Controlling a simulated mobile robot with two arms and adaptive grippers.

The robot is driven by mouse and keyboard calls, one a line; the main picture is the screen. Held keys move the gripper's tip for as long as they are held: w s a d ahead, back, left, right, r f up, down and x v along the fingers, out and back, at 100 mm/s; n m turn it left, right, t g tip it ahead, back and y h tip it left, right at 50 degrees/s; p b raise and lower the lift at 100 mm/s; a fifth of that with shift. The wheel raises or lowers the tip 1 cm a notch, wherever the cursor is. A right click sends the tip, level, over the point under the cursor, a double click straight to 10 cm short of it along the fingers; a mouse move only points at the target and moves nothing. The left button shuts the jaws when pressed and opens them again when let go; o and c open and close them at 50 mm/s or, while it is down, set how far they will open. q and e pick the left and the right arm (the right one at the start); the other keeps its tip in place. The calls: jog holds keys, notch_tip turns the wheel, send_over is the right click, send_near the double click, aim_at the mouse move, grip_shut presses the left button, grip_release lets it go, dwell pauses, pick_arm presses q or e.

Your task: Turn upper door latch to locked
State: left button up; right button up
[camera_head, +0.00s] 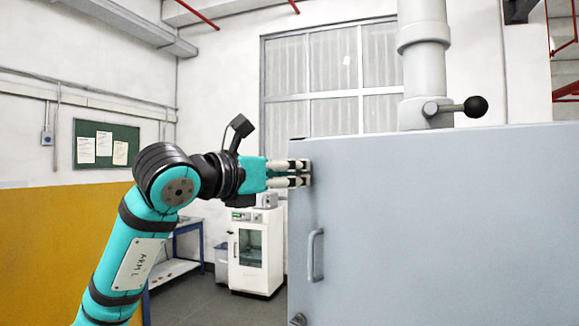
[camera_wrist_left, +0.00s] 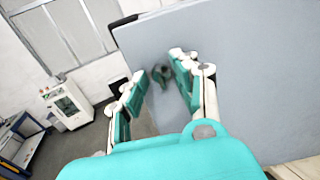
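The big grey cabinet door (camera_head: 400,220) fills the right of the head view. The upper door latch (camera_wrist_left: 161,75) shows in the left wrist view as a small dark metal knob on the door. In the head view my left gripper hides that spot. My left gripper (camera_head: 302,173) reaches the door's upper left edge from the left. In the wrist view its fingers (camera_wrist_left: 159,68) are apart, with the latch seen in the gap between the tips. I cannot tell whether they touch it. The latch's turn position is not clear. My right gripper is not in view.
A vertical door handle (camera_head: 316,255) stands out below my gripper, and a lower latch (camera_head: 298,319) sits at the bottom edge. A grey pipe with a black-knobbed lever (camera_head: 462,107) rises above the cabinet. A white machine (camera_head: 257,250) and a blue table (camera_head: 188,255) stand behind.

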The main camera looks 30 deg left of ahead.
pick_arm(q)
jog(key=c, duration=0.4)
grip_shut()
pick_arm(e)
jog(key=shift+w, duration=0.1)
